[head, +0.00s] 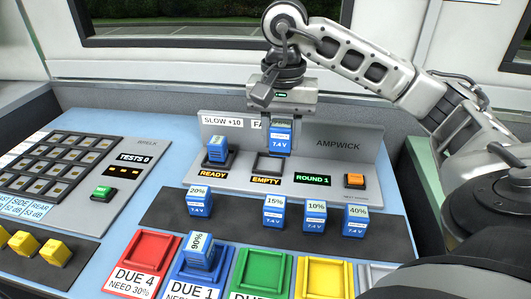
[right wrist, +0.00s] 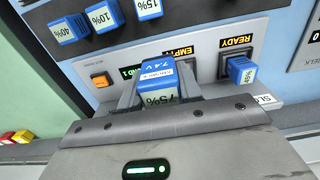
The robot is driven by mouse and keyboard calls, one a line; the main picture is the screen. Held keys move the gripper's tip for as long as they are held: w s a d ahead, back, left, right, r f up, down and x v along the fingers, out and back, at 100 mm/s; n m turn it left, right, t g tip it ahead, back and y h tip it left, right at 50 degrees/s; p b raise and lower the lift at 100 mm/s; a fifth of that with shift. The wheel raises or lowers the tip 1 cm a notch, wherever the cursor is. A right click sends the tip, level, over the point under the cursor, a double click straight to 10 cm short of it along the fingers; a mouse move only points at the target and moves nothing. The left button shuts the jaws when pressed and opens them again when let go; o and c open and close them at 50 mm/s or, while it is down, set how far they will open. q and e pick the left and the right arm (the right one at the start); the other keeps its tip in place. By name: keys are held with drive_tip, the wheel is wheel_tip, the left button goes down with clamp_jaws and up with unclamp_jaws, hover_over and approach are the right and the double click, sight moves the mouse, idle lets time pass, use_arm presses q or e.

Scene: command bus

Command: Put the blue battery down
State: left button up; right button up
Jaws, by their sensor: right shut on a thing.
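My right gripper (head: 281,122) is shut on a blue battery (head: 279,141) marked 7.4 V. It holds the battery upright above the panel, just behind and above the dark square slot (head: 268,166) over the EMPTY label. In the right wrist view the held battery (right wrist: 155,82) shows 75% on its top, between the jaws of the right gripper (right wrist: 157,100). A gap shows below the battery in the head view. Another blue battery (head: 217,150) sits in the slot over the READY label. My left gripper is not in view.
Blue batteries marked 20% (head: 198,203), 15% (head: 273,212), 10% (head: 314,215) and 40% (head: 355,221) stand on a dark strip. A 90% battery (head: 199,252) is in the blue DUE 1 tray (head: 181,287). An orange button (head: 354,181) is right of the slots.

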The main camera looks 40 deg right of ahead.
drive_tip(key=w+d+f, duration=0.1)
drive_tip(key=w+f, duration=0.1)
drive_tip(key=w+d+f, duration=0.1)
drive_tip(key=w+f, duration=0.1)
drive_tip(key=w, duration=0.1)
drive_tip(key=w+d+f, duration=0.2)
drive_tip(key=f, duration=0.1)
drive_tip(key=shift+w+f, duration=0.1)
drive_tip(key=shift+w, duration=0.1)
drive_tip(key=shift+w+d+f, duration=0.15)
drive_tip(key=shift+f, duration=1.6)
drive_tip(key=shift+f, duration=0.25)
drive_tip(key=o, duration=1.1)
drive_tip(key=shift+r, duration=0.1)
wheel_tip(320, 180, up, 12)
drive_tip(key=shift+r+p, duration=0.2)
drive_tip(key=shift+p, duration=0.2)
